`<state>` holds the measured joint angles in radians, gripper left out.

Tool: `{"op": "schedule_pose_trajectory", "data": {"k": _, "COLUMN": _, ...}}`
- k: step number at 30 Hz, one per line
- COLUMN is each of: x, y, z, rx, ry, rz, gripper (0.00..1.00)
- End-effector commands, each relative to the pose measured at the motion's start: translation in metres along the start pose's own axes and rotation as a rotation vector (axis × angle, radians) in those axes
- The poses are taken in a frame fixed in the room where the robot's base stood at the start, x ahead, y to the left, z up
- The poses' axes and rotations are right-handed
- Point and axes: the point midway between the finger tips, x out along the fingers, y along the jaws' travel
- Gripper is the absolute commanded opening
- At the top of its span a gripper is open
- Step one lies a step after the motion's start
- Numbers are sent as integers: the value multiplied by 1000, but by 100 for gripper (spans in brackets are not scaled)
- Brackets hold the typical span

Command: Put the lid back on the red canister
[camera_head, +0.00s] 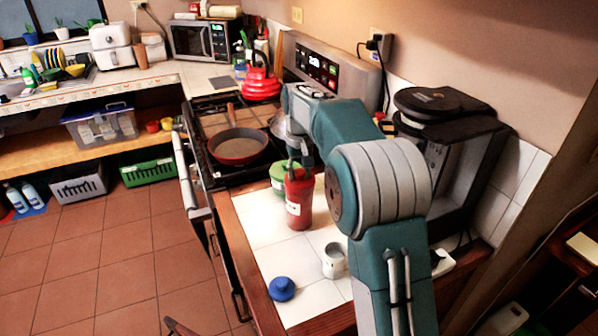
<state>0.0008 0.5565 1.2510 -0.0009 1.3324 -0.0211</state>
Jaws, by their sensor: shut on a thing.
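The red canister (299,206) stands upright on the white tiled counter, with a pale label on its front. My gripper (294,162) points down directly over its top. It is shut on the lid, a small dark red piece at the canister's mouth. The fingers and my arm hide much of the lid, so I cannot tell whether it is seated or just above the rim.
A green canister (277,179) stands close behind the red one. A white cup (334,261) and a blue lidded-looking object (281,289) stand nearer the front. The stove with a frying pan (238,147) is behind left. A black coffee machine (455,150) stands right.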

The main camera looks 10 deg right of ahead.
Motion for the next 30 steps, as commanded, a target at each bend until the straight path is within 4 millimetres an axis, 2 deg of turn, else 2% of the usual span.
{"op": "schedule_pose_trajectory", "data": {"k": 13, "x": 0, "y": 0, "z": 0, "rx": 0, "ry": 0, "rz": 0, "gripper": 9}}
{"op": "schedule_pose_trajectory", "data": {"k": 14, "x": 0, "y": 0, "z": 0, "rx": 0, "ry": 0, "rz": 0, "gripper": 55}}
{"op": "schedule_pose_trajectory", "data": {"k": 15, "x": 0, "y": 0, "z": 0, "rx": 0, "ry": 0, "rz": 0, "gripper": 73}}
{"op": "schedule_pose_trajectory", "data": {"k": 16, "x": 0, "y": 0, "z": 0, "rx": 0, "ry": 0, "rz": 0, "gripper": 82}}
{"op": "schedule_pose_trajectory", "data": {"k": 25, "x": 0, "y": 0, "z": 0, "rx": 0, "ry": 0, "rz": 0, "gripper": 82}}
{"op": "schedule_pose_trajectory", "data": {"k": 26, "x": 0, "y": 0, "z": 0, "rx": 0, "ry": 0, "rz": 0, "gripper": 86}}
{"op": "schedule_pose_trajectory", "data": {"k": 27, "x": 0, "y": 0, "z": 0, "rx": 0, "ry": 0, "rz": 0, "gripper": 100}}
{"op": "schedule_pose_trajectory", "data": {"k": 30, "x": 0, "y": 0, "z": 0, "rx": 0, "ry": 0, "rz": 0, "gripper": 100}}
